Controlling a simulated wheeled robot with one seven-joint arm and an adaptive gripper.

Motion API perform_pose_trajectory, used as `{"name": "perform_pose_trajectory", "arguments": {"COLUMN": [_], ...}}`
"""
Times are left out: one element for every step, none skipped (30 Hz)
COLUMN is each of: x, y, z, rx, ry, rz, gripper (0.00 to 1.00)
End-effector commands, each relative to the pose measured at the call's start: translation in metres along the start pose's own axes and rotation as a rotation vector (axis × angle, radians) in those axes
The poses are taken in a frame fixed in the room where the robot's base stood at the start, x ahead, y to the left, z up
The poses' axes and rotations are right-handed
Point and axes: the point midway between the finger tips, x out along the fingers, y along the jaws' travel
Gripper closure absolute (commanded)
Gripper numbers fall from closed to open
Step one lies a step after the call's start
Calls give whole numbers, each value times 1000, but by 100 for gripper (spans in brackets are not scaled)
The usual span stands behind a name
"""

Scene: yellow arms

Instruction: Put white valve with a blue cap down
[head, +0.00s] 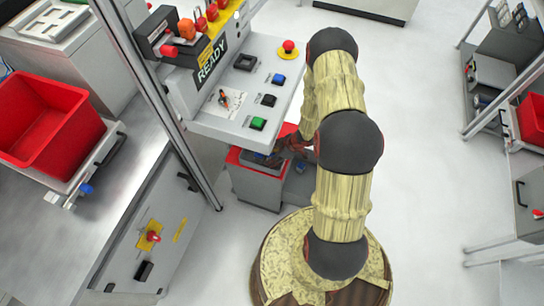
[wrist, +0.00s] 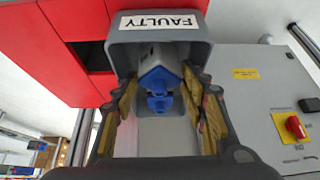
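In the wrist view, the valve shows as a blue cap (wrist: 160,88) with a pale body (wrist: 156,54) beyond it. The two fingers of my gripper (wrist: 160,80), with worn yellow pads, stand on either side of the blue part and appear to touch it. The valve is over or inside the opening of a grey bin (wrist: 198,28) labelled FAULTY; its height above the floor of the bin is unclear. In the head view, my gripper (head: 290,146) is low beneath the control panel, and the valve cannot be made out there.
A control panel (head: 222,128) with several buttons overhangs close by my gripper. A grey cabinet (wrist: 262,90) with a red switch stands at the right. A red crate (head: 50,125) sits at the left.

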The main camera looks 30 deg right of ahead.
Motion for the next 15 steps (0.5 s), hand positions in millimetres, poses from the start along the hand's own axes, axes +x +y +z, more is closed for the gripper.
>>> {"name": "perform_pose_trajectory", "arguments": {"x": [0, 0, 0, 0, 0, 0, 0, 0, 0, -1, -1, -3, -5, -8, -13], "y": [0, 0, 0, 0, 0, 0, 0, 0, 0, 0, 0, 0, 1, 1, 1], "z": [0, 0, 0, 0, 0, 0, 0, 0, 0, 0, -1, -2, -2, -2, -3], "rx": [0, 0, 0, 0, 0, 0, 0, 0, -1, -1, -1, -1, -1, -1, 0], "ry": [0, 0, 0, 0, 0, 0, 0, 0, 0, 0, 0, 0, 0, 0, 1], "rz": [0, 0, 0, 0, 0, 0, 0, 0, 0, 0, 0, 1, 1, 2, 3], "gripper": [53, 51, 51, 51, 51, 51, 51, 51, 51, 51, 51, 51, 51, 51, 51]}}
